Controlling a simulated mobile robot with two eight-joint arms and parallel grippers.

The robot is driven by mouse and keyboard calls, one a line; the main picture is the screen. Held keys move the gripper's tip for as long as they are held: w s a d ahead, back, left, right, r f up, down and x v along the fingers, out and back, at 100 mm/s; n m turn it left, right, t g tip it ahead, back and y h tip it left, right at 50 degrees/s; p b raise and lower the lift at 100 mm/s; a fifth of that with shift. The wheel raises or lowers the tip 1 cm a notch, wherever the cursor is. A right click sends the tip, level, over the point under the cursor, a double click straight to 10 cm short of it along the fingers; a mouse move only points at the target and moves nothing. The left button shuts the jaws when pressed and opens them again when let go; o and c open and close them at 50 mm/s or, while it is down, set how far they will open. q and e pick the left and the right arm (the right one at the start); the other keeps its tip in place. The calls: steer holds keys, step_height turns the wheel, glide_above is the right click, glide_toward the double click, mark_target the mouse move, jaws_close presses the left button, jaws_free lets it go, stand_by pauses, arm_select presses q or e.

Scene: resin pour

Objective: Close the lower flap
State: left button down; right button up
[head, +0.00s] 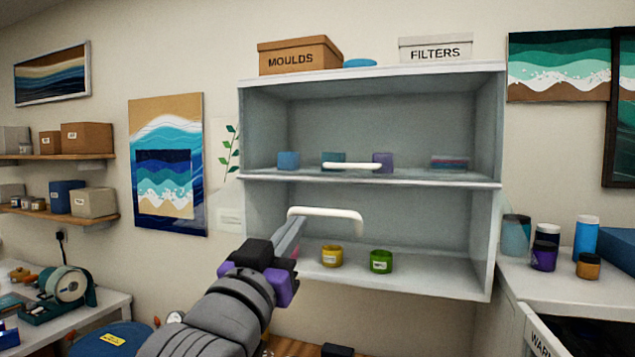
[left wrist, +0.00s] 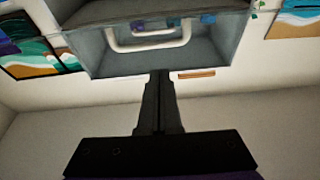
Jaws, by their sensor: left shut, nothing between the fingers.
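The grey wall cabinet (head: 372,82) has an upper and a lower compartment. The lower flap's white handle (head: 326,215) stands out in front of the lower compartment, just below the middle shelf. The flap panel itself is hard to make out, so its exact angle cannot be told. A second white handle (head: 352,166) is at the upper compartment. My left gripper (head: 298,227) is shut and empty, with its fingertips by the left end of the lower handle; whether they touch cannot be told. In the left wrist view the fingers (left wrist: 160,76) point at the cabinet. My right gripper is out of view.
A yellow jar (head: 331,256) and a green jar (head: 381,261) stand in the lower compartment. Small blocks (head: 289,160) stand on the middle shelf. A MOULDS box (head: 298,56) and a FILTERS box (head: 435,49) are on top. Several containers (head: 544,252) stand on the right counter.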

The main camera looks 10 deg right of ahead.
arm_select(q)
step_height(320, 180, up, 2)
step_height(320, 180, up, 4)
steer(key=p, duration=0.2)
glide_above(318, 241)
steer(key=w, duration=0.1)
steer(key=shift+d+r+h, duration=0.15)
steer(key=shift+d+h, duration=0.15)
steer(key=shift+d, duration=0.1)
steer(key=f, duration=0.3)
steer(key=shift+s+a+f+b, duration=0.3)
steer(key=shift+s+a, duration=0.1)
steer(key=shift+f, duration=0.3)
steer(key=shift+s, duration=0.1)
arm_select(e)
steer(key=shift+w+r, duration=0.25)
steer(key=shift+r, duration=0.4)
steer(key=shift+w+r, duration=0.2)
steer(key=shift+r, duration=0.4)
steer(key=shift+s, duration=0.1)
